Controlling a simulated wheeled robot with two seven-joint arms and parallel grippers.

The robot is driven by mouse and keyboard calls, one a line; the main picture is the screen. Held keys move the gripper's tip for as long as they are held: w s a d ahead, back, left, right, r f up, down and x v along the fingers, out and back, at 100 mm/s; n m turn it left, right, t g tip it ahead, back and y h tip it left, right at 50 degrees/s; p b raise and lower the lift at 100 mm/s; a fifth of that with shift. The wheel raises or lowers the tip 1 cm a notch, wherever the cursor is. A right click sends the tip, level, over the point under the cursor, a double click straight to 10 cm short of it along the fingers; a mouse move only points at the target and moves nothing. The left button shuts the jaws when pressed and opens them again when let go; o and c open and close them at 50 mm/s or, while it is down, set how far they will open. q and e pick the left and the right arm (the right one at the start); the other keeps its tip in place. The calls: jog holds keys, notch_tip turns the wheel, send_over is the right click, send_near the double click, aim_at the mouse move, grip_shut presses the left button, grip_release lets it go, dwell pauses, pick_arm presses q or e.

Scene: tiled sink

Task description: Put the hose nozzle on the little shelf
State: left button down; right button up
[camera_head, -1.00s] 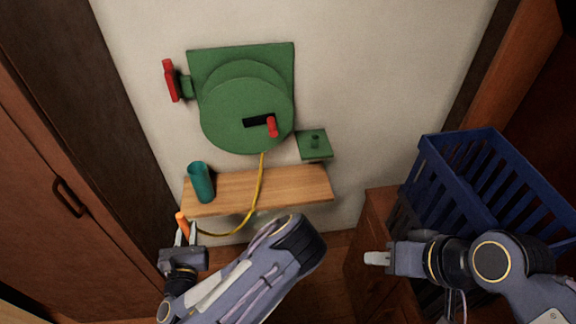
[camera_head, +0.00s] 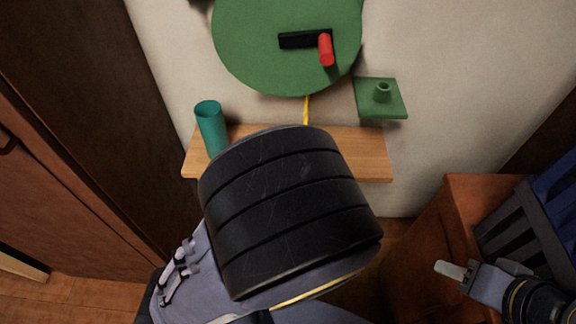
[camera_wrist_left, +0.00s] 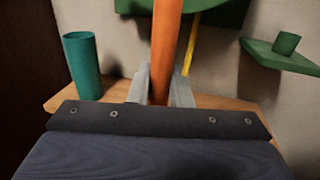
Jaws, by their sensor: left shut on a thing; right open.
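The orange hose nozzle (camera_wrist_left: 165,45) stands upright in the left wrist view, between the fingers of my left gripper (camera_wrist_left: 160,88), which is shut on it. In the head view my left arm hides the nozzle and that gripper. A yellow hose (camera_head: 306,109) hangs from the green reel (camera_head: 285,65); it also shows in the left wrist view (camera_wrist_left: 190,52). A small green shelf (camera_head: 367,103) with a short hollow peg (camera_head: 382,92) is on the wall, right of the nozzle in the wrist view. My right gripper (camera_head: 452,270) is open and empty at the lower right.
A wooden ledge (camera_head: 360,155) runs below the reel, with a teal cup (camera_head: 211,130) at its left end. A red crank handle (camera_head: 326,50) sticks out from the reel. A brown cabinet (camera_head: 450,220) and blue crate (camera_head: 558,190) stand at right.

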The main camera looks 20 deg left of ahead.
pick_arm(q)
jog(key=shift+s+d+f+b, duration=0.15)
jog(key=shift+f+b, duration=0.25)
jog(key=shift+f, duration=0.25)
jog(key=shift+s+d+f+b, duration=0.1)
jog(key=shift+f+b, duration=0.25)
jog(key=shift+f, duration=0.25)
jog(key=w+a+f+b, duration=0.1)
jog(key=w+f, duration=0.1)
jog(key=w, duration=0.2)
jog(key=w+a+f+b, duration=0.1)
jog(key=w+f+b, duration=0.1)
jog(key=w+f, duration=0.1)
jog(key=w+f+b, duration=0.1)
jog(key=w+f, duration=0.2)
jog(key=w, duration=0.2)
jog(key=shift+a+f+b, duration=0.2)
jog(key=shift+a+b, duration=0.1)
jog(key=shift+a, duration=0.1)
jog(key=shift+w+f, duration=0.15)
jog(key=shift+f, duration=0.05)
jog(key=shift+w+a+f+b, duration=0.1)
jog(key=shift+w+f+b, duration=0.1)
jog(key=shift+f+b, duration=1.15)
pick_arm(e)
notch_tip(320, 180, down, 10)
jog(key=shift+r+p, duration=0.25)
jog(key=shift+p, duration=0.15)
pick_arm(q)
jog(key=shift+f, duration=0.5)
